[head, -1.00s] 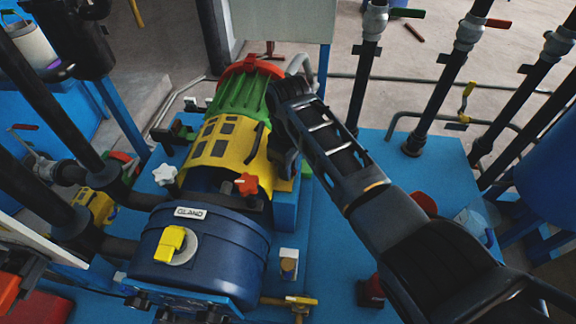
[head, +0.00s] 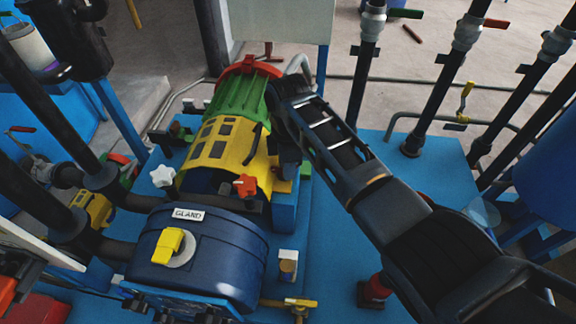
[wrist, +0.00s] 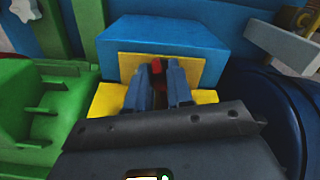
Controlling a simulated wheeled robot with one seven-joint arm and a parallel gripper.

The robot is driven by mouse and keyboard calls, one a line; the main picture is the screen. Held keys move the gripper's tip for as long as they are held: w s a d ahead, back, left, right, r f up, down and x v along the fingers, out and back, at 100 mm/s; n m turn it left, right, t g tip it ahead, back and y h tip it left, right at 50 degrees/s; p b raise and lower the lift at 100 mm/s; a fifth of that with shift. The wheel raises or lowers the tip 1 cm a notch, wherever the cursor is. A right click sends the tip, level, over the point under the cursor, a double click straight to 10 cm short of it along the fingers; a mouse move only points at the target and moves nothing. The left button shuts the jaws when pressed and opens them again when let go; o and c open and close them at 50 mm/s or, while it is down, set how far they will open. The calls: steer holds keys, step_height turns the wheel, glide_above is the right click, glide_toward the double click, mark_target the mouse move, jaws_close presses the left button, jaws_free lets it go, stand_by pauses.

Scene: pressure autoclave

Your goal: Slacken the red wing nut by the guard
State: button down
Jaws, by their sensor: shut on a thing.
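A small red piece, which I take for the red wing nut (wrist: 157,67), shows between the fingertips of my gripper (wrist: 159,72) in the wrist view. The two fingers are closed in on it from both sides, and most of it is hidden. It sits low by the yellow guard (wrist: 108,98), in front of a blue block (wrist: 165,38). In the head view the yellow guard (head: 222,142) covers the shaft, and my wrist reaches down at its right side. My fingertips and the nut are hidden there.
A red star knob (head: 245,185) and a white star knob (head: 162,176) stand near the guard's front edge. The green motor (head: 239,99) and dark blue gland housing (head: 215,255) flank the guard. Pipes with valves rise at the right.

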stand_by(0.4)
steer(key=c, duration=1.3)
jaws_free()
steer(key=shift+r, duration=0.15)
steer(key=shift+r, duration=3.8)
